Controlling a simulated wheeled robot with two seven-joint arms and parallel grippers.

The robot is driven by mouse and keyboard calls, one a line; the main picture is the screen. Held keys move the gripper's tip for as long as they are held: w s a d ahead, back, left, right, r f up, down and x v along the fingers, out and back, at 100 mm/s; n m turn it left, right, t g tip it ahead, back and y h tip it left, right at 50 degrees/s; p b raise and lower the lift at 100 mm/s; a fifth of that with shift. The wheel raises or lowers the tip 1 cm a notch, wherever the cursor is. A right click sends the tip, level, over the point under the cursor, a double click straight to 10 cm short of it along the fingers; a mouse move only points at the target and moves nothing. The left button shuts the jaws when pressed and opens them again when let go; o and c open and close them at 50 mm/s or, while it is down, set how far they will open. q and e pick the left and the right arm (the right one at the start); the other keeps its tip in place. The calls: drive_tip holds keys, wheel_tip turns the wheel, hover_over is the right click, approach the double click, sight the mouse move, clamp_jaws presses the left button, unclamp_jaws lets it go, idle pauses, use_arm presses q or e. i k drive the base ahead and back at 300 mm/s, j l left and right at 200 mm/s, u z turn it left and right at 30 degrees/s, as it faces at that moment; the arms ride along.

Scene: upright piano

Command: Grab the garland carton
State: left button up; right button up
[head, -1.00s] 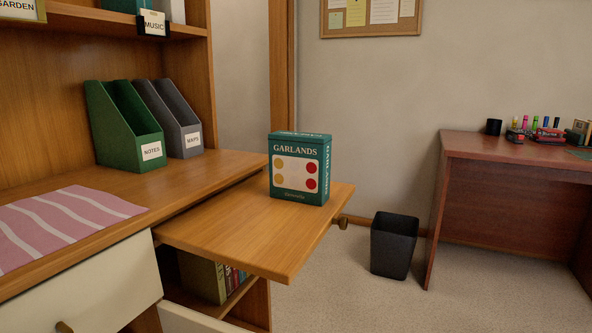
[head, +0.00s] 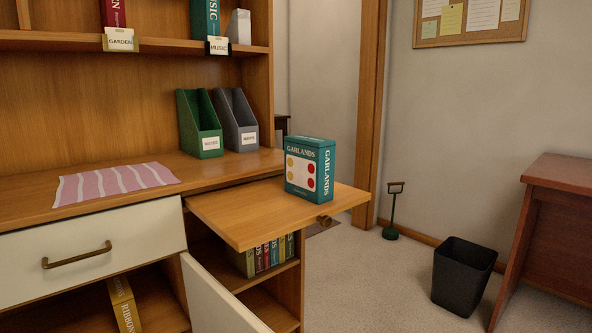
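The garland carton (head: 309,170) is a teal box with "GARLANDS" on its front and side and a panel of coloured dots. It stands upright on the pulled-out wooden board (head: 262,222) at the right of the desk cabinet. Nothing touches it except the board. Neither of my grippers shows in the head view.
A cabinet door (head: 222,300) stands open below the board. A white drawer (head: 92,242), a striped cloth (head: 115,182) and green and grey file holders (head: 200,124) are to the left. A black bin (head: 463,276) and a reddish desk (head: 560,215) stand right, with carpet between.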

sight(310, 160)
drive_tip(key=i+l+u, duration=0.2)
drive_tip(key=l+u, duration=0.15)
drive_tip(key=l, duration=0.4)
drive_tip(key=i+l+u, duration=0.1)
drive_tip(key=l+u, duration=0.25)
drive_tip(key=l, duration=0.4)
drive_tip(key=l+u, duration=0.4)
drive_tip(key=l, duration=0.4)
drive_tip(key=i+l+u, duration=0.1)
drive_tip(key=l+u, duration=0.35)
drive_tip(key=l, duration=0.5)
drive_tip(key=l+u, duration=0.4)
drive_tip(key=l, duration=0.5)
